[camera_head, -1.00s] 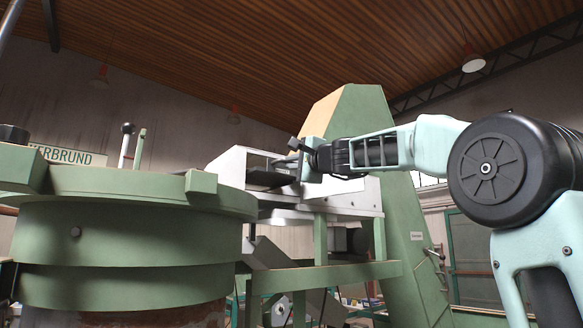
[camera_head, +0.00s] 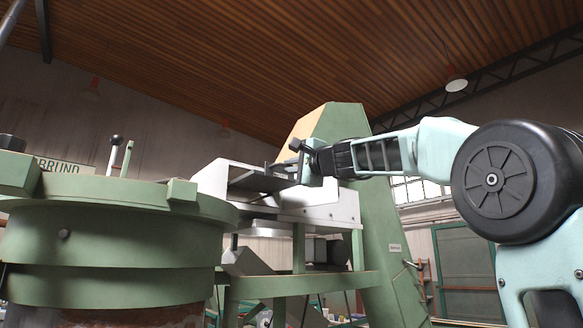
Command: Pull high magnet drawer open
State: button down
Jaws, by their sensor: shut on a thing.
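The white magnet housing (camera_head: 328,208) stands on a green frame right of centre. A dark grey plate, seemingly the high magnet drawer (camera_head: 258,183), shows in its open front, below the white top edge. My gripper (camera_head: 299,160) reaches in from the right at the upper part of the housing. It is shut at the drawer's right end, seemingly on the drawer's handle. The fingers hide the grip itself, and I cannot tell how far out the drawer is.
A large round green hopper (camera_head: 115,240) with a raised rim fills the left, close to the housing. A tall green casing (camera_head: 375,240) rises behind the housing. Green frame legs (camera_head: 299,262) stand below.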

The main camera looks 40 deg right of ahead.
jog(key=c, duration=1.5)
grip_release()
jog(key=shift+c, duration=0.2)
jog(key=s+f+b, duration=0.1)
jog(key=s+b, duration=0.4)
jog(key=s, duration=0.3)
jog(key=s+f+b, duration=0.2)
jog(key=s+b, duration=0.3)
jog(key=s, duration=0.4)
jog(key=shift+d+f, duration=0.25)
jog(key=shift+d, duration=0.05)
